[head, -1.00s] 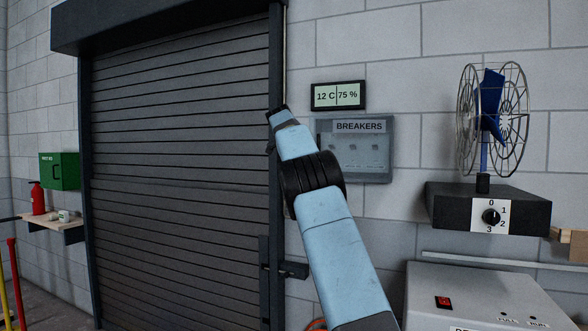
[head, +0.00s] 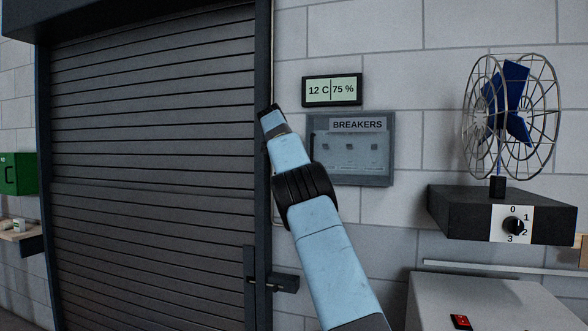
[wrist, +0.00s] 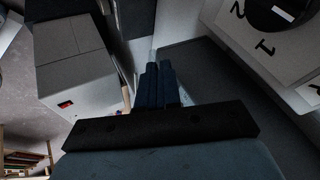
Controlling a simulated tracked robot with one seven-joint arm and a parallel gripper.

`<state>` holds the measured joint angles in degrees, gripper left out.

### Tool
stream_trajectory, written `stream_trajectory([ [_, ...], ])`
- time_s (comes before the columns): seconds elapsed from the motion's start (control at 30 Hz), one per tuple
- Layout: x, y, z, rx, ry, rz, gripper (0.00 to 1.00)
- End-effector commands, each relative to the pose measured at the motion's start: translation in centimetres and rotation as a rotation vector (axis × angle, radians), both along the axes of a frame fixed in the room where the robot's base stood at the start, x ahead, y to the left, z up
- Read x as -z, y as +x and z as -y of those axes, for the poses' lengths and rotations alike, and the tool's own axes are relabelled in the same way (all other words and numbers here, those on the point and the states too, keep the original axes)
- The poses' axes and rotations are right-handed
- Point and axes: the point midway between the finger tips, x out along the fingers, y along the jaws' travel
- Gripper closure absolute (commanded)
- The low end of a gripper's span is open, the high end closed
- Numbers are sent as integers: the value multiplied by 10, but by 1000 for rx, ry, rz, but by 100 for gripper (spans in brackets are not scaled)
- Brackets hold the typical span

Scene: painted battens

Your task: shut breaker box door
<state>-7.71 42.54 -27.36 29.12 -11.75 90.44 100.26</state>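The breaker box (head: 384,180) hangs on the wall in the head view, with a grey frame, a BREAKERS label and several small switches behind a pale, see-through front. That front looks flat within the frame; I cannot tell whether the door is fully shut. My arm crosses in front of the box's lower left side. My gripper end (head: 269,111) shows just left of the box, near the roller shutter's edge, with its fingers hard to make out. In the wrist view the two dark blue fingers (wrist: 157,84) lie side by side with nothing between them. The box is not recognisable there.
A fan on a black base (head: 460,211) with a dial (head: 513,226) stands at right. A grey cabinet (head: 490,300) with a red switch is below it. A roller shutter (head: 150,180) fills the left.

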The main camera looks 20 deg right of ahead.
Motion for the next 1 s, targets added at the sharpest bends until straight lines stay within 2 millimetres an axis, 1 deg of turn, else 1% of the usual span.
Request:
stream_trajectory([
  [0.03,0,-5,17,36,-18,-10,100],
  [0.3,2,-2,5,28,-19,-11,100],
  [0.57,3,0,-1,21,-19,-12,100],
  [0.9,-15,-4,-20,11,-18,-3,100],
  [1.0,-18,-3,-25,7,-15,-3,100],
])
